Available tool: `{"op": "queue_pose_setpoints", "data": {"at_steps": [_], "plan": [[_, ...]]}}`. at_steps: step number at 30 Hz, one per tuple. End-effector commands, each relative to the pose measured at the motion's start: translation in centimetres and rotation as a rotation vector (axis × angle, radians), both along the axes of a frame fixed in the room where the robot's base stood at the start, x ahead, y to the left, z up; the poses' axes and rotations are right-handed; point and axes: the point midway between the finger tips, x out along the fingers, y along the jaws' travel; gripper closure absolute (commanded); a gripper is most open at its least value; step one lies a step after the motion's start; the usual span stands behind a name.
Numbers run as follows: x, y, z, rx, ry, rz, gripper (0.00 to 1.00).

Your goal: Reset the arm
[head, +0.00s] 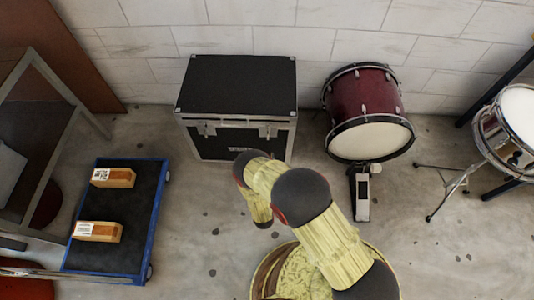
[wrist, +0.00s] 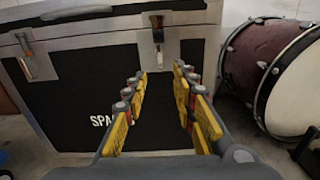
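My arm reaches over the concrete floor in the head view, in front of a black flight case (head: 238,88). My gripper (wrist: 160,78) shows in the wrist view with its two yellow-padded fingers apart and nothing between them. It points at the front of the case, which also shows in the wrist view (wrist: 85,95) with metal edges, latches and white lettering. In the head view the fingers are hidden behind my own arm.
A dark red bass drum (head: 366,110) with a pedal (head: 362,190) stands right of the case. A snare drum on a stand (head: 512,125) is at far right. A blue-edged cart (head: 122,215) at left carries two wooden blocks (head: 113,177). Open floor lies between cart and arm.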

Motion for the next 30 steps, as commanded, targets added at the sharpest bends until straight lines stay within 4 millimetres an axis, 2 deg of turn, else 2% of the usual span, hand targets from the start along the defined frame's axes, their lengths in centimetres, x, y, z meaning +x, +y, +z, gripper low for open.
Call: {"op": "queue_pose_setpoints", "data": {"at_steps": [19,22,26,30], "plan": [[-0.5,0.0,0.0,-0.001,0.0,0.001,0.73],[-0.5,-0.3,-0.6,-0.014,0.025,-0.012,0.73],[-1.7,-4.4,-2.2,-0.057,0.094,-0.14,0.73],[-4.7,-10.9,-3.0,-0.116,0.186,-0.359,0.73]]}}
